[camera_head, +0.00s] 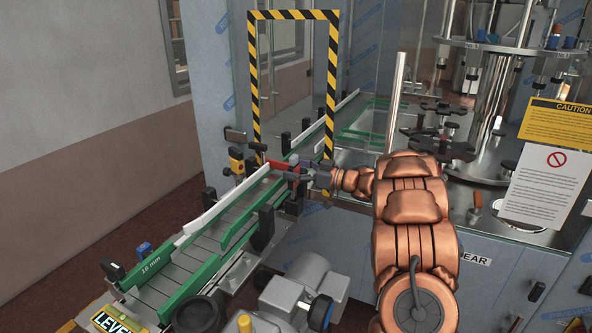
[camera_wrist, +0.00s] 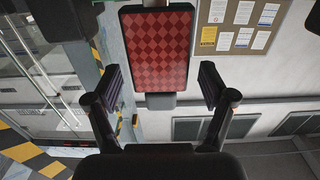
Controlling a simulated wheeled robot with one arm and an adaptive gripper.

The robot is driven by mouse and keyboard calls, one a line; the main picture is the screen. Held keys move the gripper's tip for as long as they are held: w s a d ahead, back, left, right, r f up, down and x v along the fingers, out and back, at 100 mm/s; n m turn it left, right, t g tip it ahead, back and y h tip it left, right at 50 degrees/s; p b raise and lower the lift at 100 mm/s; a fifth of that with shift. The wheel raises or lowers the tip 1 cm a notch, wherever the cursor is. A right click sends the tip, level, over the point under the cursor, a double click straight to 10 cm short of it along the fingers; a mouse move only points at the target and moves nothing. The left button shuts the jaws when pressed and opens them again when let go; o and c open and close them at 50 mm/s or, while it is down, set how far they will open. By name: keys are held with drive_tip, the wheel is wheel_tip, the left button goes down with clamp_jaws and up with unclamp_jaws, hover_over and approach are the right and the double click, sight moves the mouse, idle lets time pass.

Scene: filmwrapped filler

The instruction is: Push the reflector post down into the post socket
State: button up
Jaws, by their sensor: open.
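The reflector post shows in the wrist view as a dark-framed plate with a red chequered face (camera_wrist: 158,45) and a short grey piece at its lower edge. In the head view its red part (camera_head: 281,165) shows at the conveyor, just left of my gripper (camera_head: 297,169). My gripper is open. In the wrist view its two fingers (camera_wrist: 161,84) stand apart on either side of the reflector's lower end, with gaps visible on both sides. The post socket cannot be made out in either view; my gripper and the conveyor parts cover that area in the head view.
A conveyor with green guides (camera_head: 192,287) and white rails runs from lower left to the machine. A yellow-black striped frame (camera_head: 252,90) stands behind the gripper. A grey motor (camera_head: 305,283) sits in front. Machine columns and a caution sign (camera_head: 560,119) are at right.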

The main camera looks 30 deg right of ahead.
drive_tip(key=v, duration=1.2)
drive_tip(key=shift+w, duration=0.1)
idle(0.4)
